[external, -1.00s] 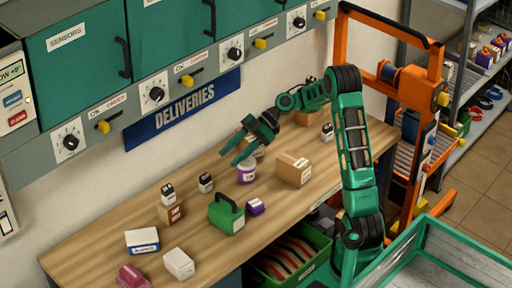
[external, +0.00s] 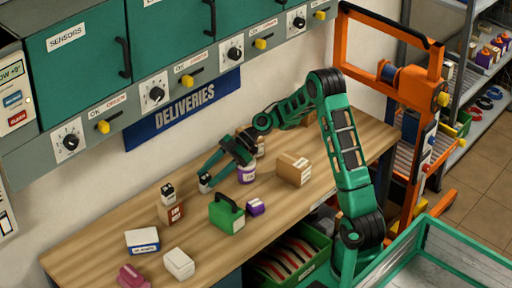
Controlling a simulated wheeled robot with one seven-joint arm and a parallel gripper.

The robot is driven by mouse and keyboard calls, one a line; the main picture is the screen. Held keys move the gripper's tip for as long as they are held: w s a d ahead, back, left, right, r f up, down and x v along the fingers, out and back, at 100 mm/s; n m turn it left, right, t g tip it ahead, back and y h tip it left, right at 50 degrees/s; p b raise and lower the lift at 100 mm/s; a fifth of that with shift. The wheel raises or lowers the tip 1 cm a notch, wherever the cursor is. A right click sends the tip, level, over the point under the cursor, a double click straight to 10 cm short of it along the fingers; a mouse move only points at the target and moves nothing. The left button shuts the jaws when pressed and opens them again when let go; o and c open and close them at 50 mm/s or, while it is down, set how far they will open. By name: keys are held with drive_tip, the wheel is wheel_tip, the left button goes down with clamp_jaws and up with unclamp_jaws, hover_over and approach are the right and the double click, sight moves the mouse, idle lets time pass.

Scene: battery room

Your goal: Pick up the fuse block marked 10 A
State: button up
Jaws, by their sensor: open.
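Two small black-and-white blocks look like fuse blocks; their markings are too small to read, so I cannot tell which is 10 A. One block (external: 204,185) stands on the wooden bench (external: 95,241), partly hidden by my gripper. The other block (external: 168,190) sits on top of a brown box (external: 170,213), to the left. My gripper (external: 209,179) is open, reaching down and left, with its fingertips at the block on the bench. I cannot tell whether they touch it.
A purple-and-white jar (external: 246,174) and a cardboard box (external: 293,170) stand right of the gripper. A green case with a handle (external: 226,213) and a small purple box (external: 255,207) are in front. White boxes (external: 179,263) lie front left. The wall panel (external: 130,105) runs behind.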

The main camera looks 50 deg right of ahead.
drive_tip(key=shift+a+f, duration=0.1)
drive_tip(key=shift+a, duration=0.15)
clamp_jaws()
